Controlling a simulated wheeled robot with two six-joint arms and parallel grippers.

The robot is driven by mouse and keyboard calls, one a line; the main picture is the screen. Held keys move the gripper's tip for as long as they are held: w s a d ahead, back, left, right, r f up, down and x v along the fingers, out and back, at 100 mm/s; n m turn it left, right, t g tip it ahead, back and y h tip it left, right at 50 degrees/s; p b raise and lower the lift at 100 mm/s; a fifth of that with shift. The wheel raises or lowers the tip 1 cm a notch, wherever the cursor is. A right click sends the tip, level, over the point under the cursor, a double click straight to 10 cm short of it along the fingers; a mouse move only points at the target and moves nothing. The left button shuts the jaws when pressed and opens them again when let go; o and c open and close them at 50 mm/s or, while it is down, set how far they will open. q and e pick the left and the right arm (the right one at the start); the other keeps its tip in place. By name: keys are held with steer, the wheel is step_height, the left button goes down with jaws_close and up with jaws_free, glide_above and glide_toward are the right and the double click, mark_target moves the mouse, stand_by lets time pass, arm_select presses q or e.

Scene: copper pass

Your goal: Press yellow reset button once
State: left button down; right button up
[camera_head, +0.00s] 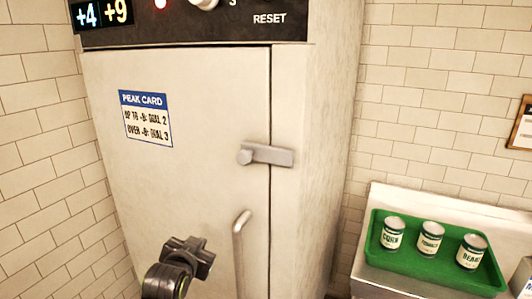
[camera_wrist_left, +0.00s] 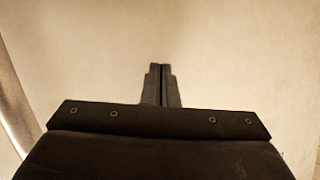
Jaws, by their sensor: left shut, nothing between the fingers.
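The RESET label (camera_head: 269,19) is on the black control panel (camera_head: 235,28) at the top of the tall cabinet. The yellow reset button itself is not in view; the panel is cut off by the top of the picture. My left gripper (camera_head: 193,252) is low in front of the cabinet door, left of the vertical handle and well below the panel. In the left wrist view its fingers (camera_wrist_left: 161,70) are together and empty, facing a plain pale surface. My right gripper is not in view.
The cabinet door (camera_head: 205,170) carries a latch (camera_head: 266,154), a vertical handle (camera_head: 240,250) and a peak card (camera_head: 146,119). The panel shows a display (camera_head: 101,14), a red light (camera_head: 160,3) and a knob (camera_head: 204,3). A green tray (camera_head: 430,268) with three cans stands at right.

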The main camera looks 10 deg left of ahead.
arm_select(q)
steer(key=s+d+r+m+t, duration=0.1)
steer(key=d+r+t, duration=0.1)
steer(key=r, duration=0.8)
steer(key=s+d+r+m+t+h+b, duration=0.1)
steer(key=d+r+t, duration=0.1)
steer(key=r, duration=0.9)
steer(key=s+d+r+m+t+h, duration=0.1)
steer(key=d+r+t, duration=0.2)
steer(key=r, duration=0.8)
steer(key=shift+s+r, duration=0.1)
steer(key=shift+r, duration=0.1)
steer(key=s+d+r+m+t+h, duration=0.2)
steer(key=s+r, duration=0.4)
steer(key=r, duration=0.4)
steer(key=s+d+r+m+t+h, duration=0.1)
steer(key=s+d+r+t+h, duration=0.1)
steer(key=s+r, duration=0.4)
step_height(320, 180, up, 5)
steer(key=shift+s+d+r+m+t+h+b, duration=0.15)
steer(key=shift+d+m+t+h+b, duration=0.25)
steer(key=shift+d+t, duration=0.4)
steer(key=w+d, duration=0.3)
steer(key=w, duration=0.5)
steer(key=shift+w, duration=0.2)
steer(key=shift+w+d+p, duration=0.15)
steer(key=shift+w+p, duration=0.15)
steer(key=shift+w, duration=0.05)
